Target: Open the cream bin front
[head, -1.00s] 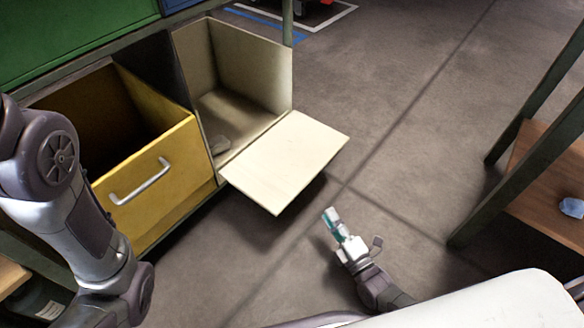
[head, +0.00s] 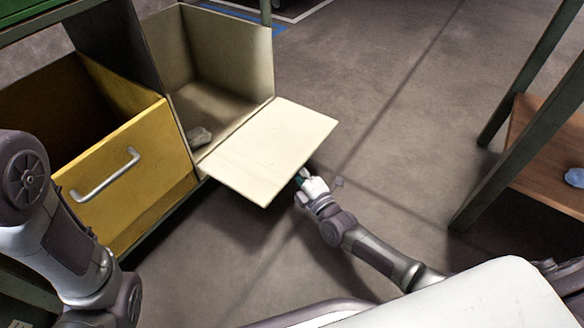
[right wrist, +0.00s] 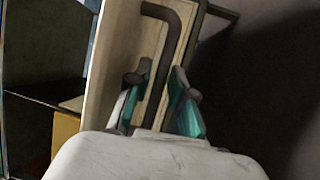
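The cream bin front (head: 272,150) is a flat panel. It is hinged down at its lower edge and sticks out, roughly level, from the open cream bin (head: 235,58). In the right wrist view the panel's face (right wrist: 118,62) carries a dark bar handle (right wrist: 174,45). My right gripper (head: 300,180) is at the panel's outer right edge, its fingertips partly hidden beneath it. In the right wrist view its teal-padded fingers (right wrist: 163,90) are apart, on either side of the handle, with gaps showing. My left gripper is out of view; only my left arm shows.
A yellow bin (head: 135,165) with a silver handle stands pulled out left of the cream bin. A small grey lump (head: 199,136) lies inside the cream bin. A shelf with a dark green frame (head: 510,165) stands at the right. The floor between is clear.

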